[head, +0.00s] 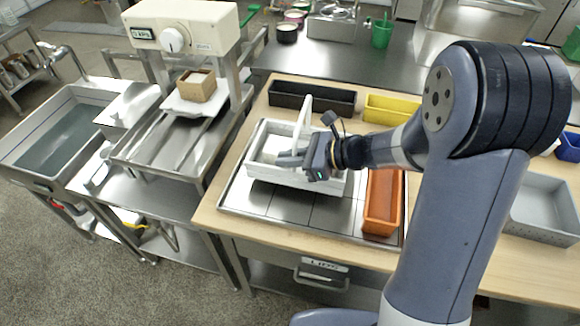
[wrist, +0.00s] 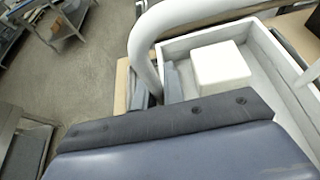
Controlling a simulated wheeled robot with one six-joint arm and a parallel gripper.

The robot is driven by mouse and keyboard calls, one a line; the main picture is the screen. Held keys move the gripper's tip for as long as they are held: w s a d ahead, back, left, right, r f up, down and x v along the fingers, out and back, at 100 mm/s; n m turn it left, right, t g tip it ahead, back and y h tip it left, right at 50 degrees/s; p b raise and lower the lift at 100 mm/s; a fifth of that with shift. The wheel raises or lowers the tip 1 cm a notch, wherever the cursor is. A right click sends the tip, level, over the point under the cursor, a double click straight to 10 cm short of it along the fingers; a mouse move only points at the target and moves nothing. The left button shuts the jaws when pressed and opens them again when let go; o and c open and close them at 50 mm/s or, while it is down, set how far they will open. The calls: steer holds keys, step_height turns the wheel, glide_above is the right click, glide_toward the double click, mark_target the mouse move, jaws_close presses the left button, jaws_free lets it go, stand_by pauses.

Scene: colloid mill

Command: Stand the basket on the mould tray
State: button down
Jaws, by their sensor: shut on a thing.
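The white basket (head: 258,142) has a tall arched handle (head: 303,120) and stays level over the left back part of the mould tray (head: 290,208). I cannot tell whether its base touches the tray. My gripper (head: 292,158) is shut on the basket's handle. In the wrist view the handle (wrist: 148,40) curves past my gripper, and a white block (wrist: 222,66) lies inside the basket. The wide dark gripper part hides the lower part of the wrist view. My arm covers some of the basket's right side in the head view.
An orange mould (head: 383,205) stands on the tray's right side, close to the basket. Black (head: 312,97) and yellow (head: 392,107) moulds stand behind. A grey bin (head: 545,208) is at the right. A press stand with a small brown box (head: 196,86) is at the left.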

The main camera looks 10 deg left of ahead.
steer(key=shift+f, duration=1.6)
steer(key=shift+f, duration=0.2)
steer(key=c, duration=1.5)
jaws_free()
steer(key=shift+r, duration=0.1)
steer(key=shift+d+r, duration=0.15)
steer(key=shift+d, duration=0.05)
steer(key=v, duration=1.1)
steer(key=shift+s+d, duration=0.15)
steer(key=shift+d, duration=0.2)
